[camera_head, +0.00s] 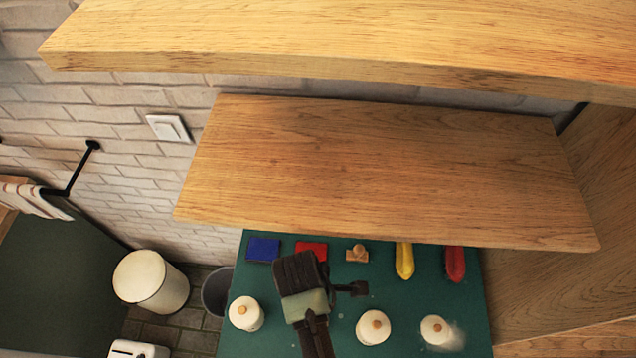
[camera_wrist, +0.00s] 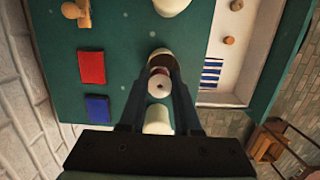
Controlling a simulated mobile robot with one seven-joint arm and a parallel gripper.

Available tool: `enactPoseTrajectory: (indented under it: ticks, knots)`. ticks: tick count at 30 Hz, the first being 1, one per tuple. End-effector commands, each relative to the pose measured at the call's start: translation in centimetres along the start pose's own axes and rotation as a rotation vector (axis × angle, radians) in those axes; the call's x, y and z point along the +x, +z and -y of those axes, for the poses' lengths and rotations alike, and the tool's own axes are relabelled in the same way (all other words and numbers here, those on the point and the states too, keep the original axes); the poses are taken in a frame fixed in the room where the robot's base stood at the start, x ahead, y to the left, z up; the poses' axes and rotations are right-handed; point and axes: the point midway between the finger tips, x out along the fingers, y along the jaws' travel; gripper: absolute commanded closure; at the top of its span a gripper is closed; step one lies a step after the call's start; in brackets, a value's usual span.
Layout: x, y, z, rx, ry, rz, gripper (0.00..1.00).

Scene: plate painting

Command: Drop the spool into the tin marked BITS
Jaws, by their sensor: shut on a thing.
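My gripper (camera_wrist: 161,74) is shut on the spool (camera_wrist: 159,85), a small pale reel with a dark centre hole and a reddish band, in the wrist view. It is held above the green table top. In the head view my gripper (camera_head: 318,312) hangs over the table and hides the spool. Three round cream containers with wooden knobs on top stand there: left (camera_head: 245,314), middle (camera_head: 373,327) and right (camera_head: 440,331). One cream container (camera_wrist: 157,119) also shows between my fingers in the wrist view. No BITS marking is readable in either view.
A blue pad (camera_head: 263,249), a red pad (camera_head: 312,250), a wooden stamp (camera_head: 357,254), a yellow item (camera_head: 404,261) and a red item (camera_head: 455,264) line the table's back. A wooden shelf (camera_head: 390,170) overhangs it. A striped cloth (camera_wrist: 211,73) lies beside the green surface.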

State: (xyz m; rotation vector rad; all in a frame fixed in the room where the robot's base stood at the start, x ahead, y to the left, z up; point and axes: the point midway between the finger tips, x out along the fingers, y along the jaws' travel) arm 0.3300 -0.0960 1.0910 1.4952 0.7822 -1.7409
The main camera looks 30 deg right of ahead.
Motion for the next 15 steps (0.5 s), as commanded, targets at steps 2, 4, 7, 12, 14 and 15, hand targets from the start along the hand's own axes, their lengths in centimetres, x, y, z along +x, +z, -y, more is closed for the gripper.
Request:
enactPoseTrajectory:
  ticks: [2, 4, 7, 12, 14, 15]
  knots:
    - [1.1, -0.1, 0.1, 0.000, -0.003, 0.001, 1.00]
    - [1.9, -0.3, 0.1, 0.000, -0.003, 0.000, 1.00]
    - [2.8, -0.5, 0.0, 0.001, -0.002, 0.000, 1.00]
    - [3.8, -0.6, 0.0, 0.002, 0.000, -0.001, 1.00]
    - [4.0, -0.7, 0.0, 0.002, 0.001, -0.001, 1.00]
    - [4.0, -0.7, 0.0, 0.002, 0.001, -0.001, 1.00]
